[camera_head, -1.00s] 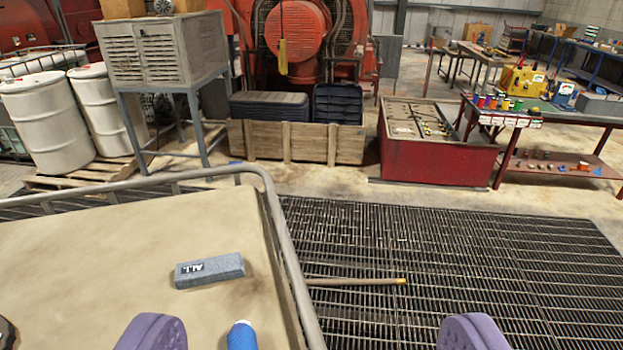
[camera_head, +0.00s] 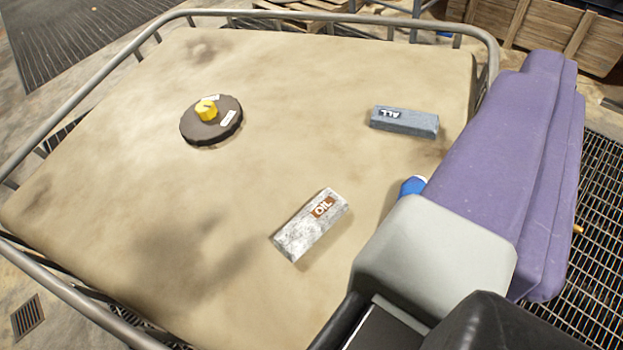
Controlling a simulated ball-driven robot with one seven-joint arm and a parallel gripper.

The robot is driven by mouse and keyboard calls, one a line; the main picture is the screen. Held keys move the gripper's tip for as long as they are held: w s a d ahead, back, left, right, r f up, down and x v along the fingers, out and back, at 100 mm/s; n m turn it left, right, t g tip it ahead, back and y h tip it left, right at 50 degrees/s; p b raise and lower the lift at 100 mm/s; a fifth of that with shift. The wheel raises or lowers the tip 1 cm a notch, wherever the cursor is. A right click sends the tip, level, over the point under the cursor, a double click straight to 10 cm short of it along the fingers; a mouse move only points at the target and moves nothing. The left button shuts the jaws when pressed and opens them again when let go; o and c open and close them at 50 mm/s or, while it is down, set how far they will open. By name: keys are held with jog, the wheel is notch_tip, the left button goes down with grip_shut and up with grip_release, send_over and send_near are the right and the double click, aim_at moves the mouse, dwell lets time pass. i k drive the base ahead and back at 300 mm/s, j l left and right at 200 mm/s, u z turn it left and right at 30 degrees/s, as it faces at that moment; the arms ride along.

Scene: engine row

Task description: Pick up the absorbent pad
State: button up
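Two small blocks that could be absorbent pads lie flat on a tan padded surface (camera_head: 120,140). One is a blue-grey block marked ALL (camera_head: 405,122) at the right. The other is a mottled white-grey block marked OIL (camera_head: 311,226), nearer and left of it. I cannot tell which is the pad. My gripper (camera_head: 545,80) shows as a purple form from the right middle to the upper right, right of both blocks and apart from them in the picture. Its fingers overlap in this view, so the gap between them is hidden. No held object shows.
A dark round disc with a yellow knob (camera_head: 211,121) lies at the upper left of the surface. A blue object (camera_head: 412,186) is partly hidden behind my gripper. A grey rail (camera_head: 280,14) rings the surface. Floor grating (camera_head: 600,200) lies at the right.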

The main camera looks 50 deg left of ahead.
aim_at(294, 239)
jog(key=u, duration=0.85)
jog(key=k+j+z, duration=0.1)
jog(key=j+u, duration=0.3)
jog(key=i+j+u, duration=0.1)
jog(key=u, duration=0.15)
jog(key=i, duration=0.05)
